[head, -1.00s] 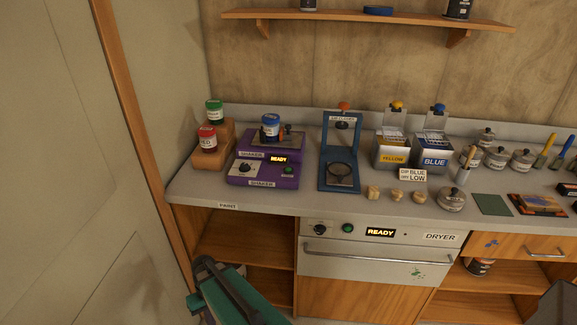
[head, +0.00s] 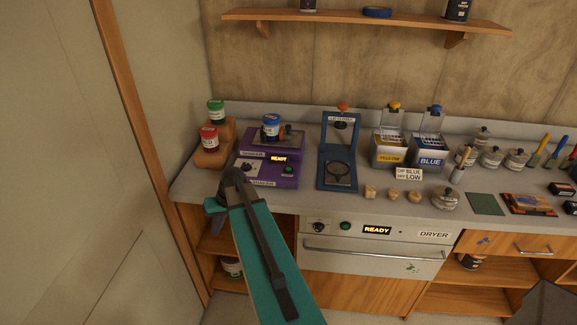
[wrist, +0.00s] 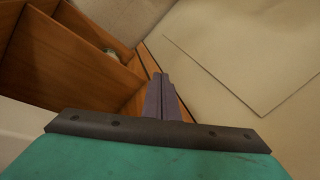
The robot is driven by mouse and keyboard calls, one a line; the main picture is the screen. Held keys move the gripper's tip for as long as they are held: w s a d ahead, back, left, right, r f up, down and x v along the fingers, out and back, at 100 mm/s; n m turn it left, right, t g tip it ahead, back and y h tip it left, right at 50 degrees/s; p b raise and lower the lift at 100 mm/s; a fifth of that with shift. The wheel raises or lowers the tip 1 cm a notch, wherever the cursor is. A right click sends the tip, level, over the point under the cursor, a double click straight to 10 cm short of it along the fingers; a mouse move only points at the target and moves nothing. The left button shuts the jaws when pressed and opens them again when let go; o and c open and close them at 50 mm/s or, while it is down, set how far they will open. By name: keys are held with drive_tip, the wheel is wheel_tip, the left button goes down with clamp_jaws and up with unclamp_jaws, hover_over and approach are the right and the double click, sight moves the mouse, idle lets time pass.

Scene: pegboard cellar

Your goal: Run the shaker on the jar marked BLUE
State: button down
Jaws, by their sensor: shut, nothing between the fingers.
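The purple shaker (head: 296,153) stands on the left part of the worktop in the head view. Its display (head: 279,159) reads READY, and a green button (head: 289,170) sits below it. A jar with a blue lid (head: 271,126) stands upright on the shaker's top plate; its label is too small to read. My gripper (wrist: 161,80) is shut and empty in the wrist view, in front of the wooden cabinet and beside the pale door. It is lower than the worktop and apart from the shaker.
A green-lidded jar (head: 216,111) and a red-lidded jar (head: 209,138) stand on a wooden step left of the shaker. A blue lid press (head: 338,178) stands to its right. YELLOW (head: 391,150) and BLUE (head: 430,153) tins stand further right. The dryer (head: 374,246) is below the worktop.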

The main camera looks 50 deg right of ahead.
sight(288, 169)
drive_tip(key=d+r+t, duration=0.1)
drive_tip(key=d+r, duration=0.3)
drive_tip(key=d+r+m, duration=0.1)
drive_tip(key=d+r, duration=0.3)
drive_tip(key=d, duration=0.1)
drive_tip(key=d+r+t+p, duration=0.1)
drive_tip(key=d+r, duration=0.2)
drive_tip(key=d, duration=0.2)
drive_tip(key=shift+w+r+t, duration=0.3)
drive_tip(key=shift+r, duration=0.1)
drive_tip(key=shift+m+t+h, duration=0.4)
drive_tip(key=shift+m+t, duration=0.2)
drive_tip(key=shift+t, duration=0.2)
drive_tip(key=s+d+r, duration=0.1)
drive_tip(key=d+r, duration=0.1)
drive_tip(key=d, duration=0.1)
drive_tip(key=s+d+r, duration=0.1)
drive_tip(key=d+r, duration=0.1)
drive_tip(key=d, duration=0.1)
drive_tip(key=s+d+r, duration=0.1)
drive_tip(key=d+r, duration=0.1)
drive_tip(key=d, duration=0.2)
drive_tip(key=shift+s, duration=0.2)
drive_tip(key=s+d+r+t, duration=0.1)
drive_tip(key=s+d+r, duration=0.1)
drive_tip(key=d+r, duration=0.1)
drive_tip(key=s+d+r+h, duration=0.1)
drive_tip(key=s+d+r, duration=0.2)
drive_tip(key=d, duration=0.3)
drive_tip(key=shift+m+t, duration=0.4)
